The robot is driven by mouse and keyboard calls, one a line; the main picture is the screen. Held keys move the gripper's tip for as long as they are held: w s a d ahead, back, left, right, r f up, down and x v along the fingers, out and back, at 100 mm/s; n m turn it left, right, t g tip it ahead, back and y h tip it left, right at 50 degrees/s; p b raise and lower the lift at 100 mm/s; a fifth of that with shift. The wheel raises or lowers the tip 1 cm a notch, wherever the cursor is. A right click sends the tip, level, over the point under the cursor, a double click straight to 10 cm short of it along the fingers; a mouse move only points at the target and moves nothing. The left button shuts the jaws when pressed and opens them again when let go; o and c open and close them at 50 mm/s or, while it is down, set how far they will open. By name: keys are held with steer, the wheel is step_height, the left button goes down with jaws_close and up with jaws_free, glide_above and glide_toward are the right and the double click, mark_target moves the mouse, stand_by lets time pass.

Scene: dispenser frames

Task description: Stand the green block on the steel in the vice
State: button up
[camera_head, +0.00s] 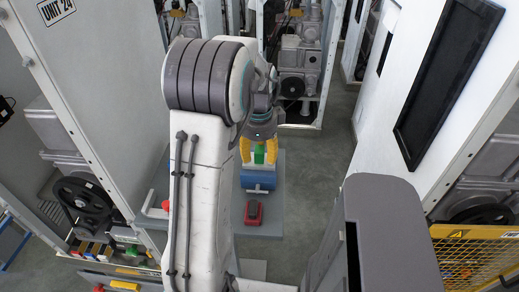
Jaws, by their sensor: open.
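The green block (259,154) shows between the two yellow fingers of my gripper (258,160). My gripper is open, with one finger on each side of the block. The block is upright, just above and behind the top edge of the blue vice (258,181). The steel in the vice is too small and too covered to make out, so I cannot tell whether the block rests on it. My arm hides part of the area to the left.
A red object (253,213) lies on the grey bench top (262,228) in front of the vice. Tall dispenser cabinets stand left (90,75) and right (415,70). A yellow mesh guard (470,258) is at lower right. Floor (310,165) shows right of the bench.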

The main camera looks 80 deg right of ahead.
mark_target(257, 151)
step_height(257, 151, up, 12)
steer(key=b, duration=0.2)
steer(key=shift+a+r, duration=0.15)
steer(key=shift+a, duration=0.1)
steer(key=w+a+n+t+h, duration=0.1)
steer(key=w+a+n, duration=0.7)
steer(key=w, duration=0.3)
steer(key=w+a+n, duration=0.8)
steer(key=w, duration=0.3)
steer(key=a+f+n+t, duration=0.1)
steer(key=a+f+n, duration=0.2)
steer(key=a+n, duration=0.6)
steer(key=s+a+f+n+t+y, duration=0.1)
steer(key=a+f+n, duration=0.2)
steer(key=a+n, duration=0.7)
steer(key=shift+a+f+t+y, duration=0.15)
steer(key=shift+a+t+y, duration=0.15)
steer(key=shift+a, duration=1.95)
